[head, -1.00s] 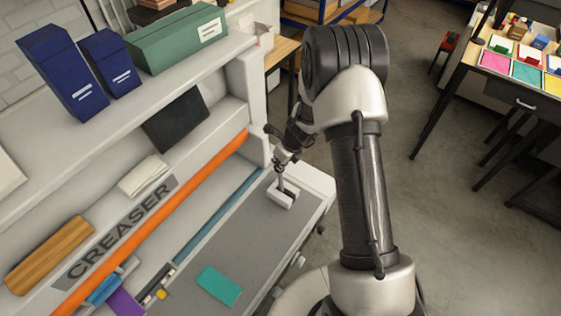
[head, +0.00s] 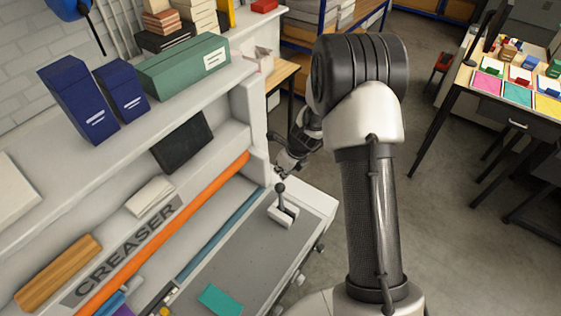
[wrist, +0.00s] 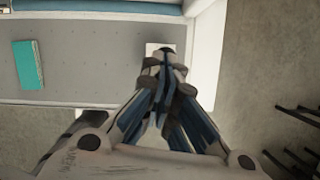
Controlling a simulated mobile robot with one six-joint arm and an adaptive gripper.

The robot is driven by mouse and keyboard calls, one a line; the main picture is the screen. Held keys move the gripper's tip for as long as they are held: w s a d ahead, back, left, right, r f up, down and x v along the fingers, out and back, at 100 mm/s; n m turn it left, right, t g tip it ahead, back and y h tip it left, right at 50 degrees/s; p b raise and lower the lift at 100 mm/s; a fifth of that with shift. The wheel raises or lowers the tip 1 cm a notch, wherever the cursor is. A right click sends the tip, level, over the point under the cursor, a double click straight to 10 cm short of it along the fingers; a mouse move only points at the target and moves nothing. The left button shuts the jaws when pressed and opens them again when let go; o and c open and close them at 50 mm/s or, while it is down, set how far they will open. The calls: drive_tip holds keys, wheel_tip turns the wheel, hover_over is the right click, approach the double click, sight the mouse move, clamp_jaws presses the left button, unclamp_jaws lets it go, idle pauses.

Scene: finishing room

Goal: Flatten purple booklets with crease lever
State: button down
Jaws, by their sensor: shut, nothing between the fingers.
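The crease lever (head: 282,196) has a dark knob and stands nearly upright on a white base (head: 283,215) at the right end of the creaser's grey bed. My gripper (head: 280,173) is shut and empty just above and behind the knob; whether it touches cannot be told. In the wrist view my shut gripper (wrist: 163,62) overlaps the lever's white base (wrist: 153,47) and hides most of the lever. A purple piece (head: 112,304), perhaps a booklet, shows partly at the lower left edge. A teal booklet (head: 220,300) lies on the grey bed, also in the wrist view (wrist: 27,64).
The creaser's orange bar (head: 185,225) and blue strip (head: 225,230) run along the bed. Navy binders (head: 80,98) and a green box (head: 183,68) stand on the shelf above. A table with coloured cards (head: 517,94) is at right. Open floor lies between.

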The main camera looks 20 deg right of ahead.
drive_tip(key=r, duration=0.3)
drive_tip(key=shift+w+a, duration=0.1)
drive_tip(key=shift+a, duration=0.1)
idle(0.3)
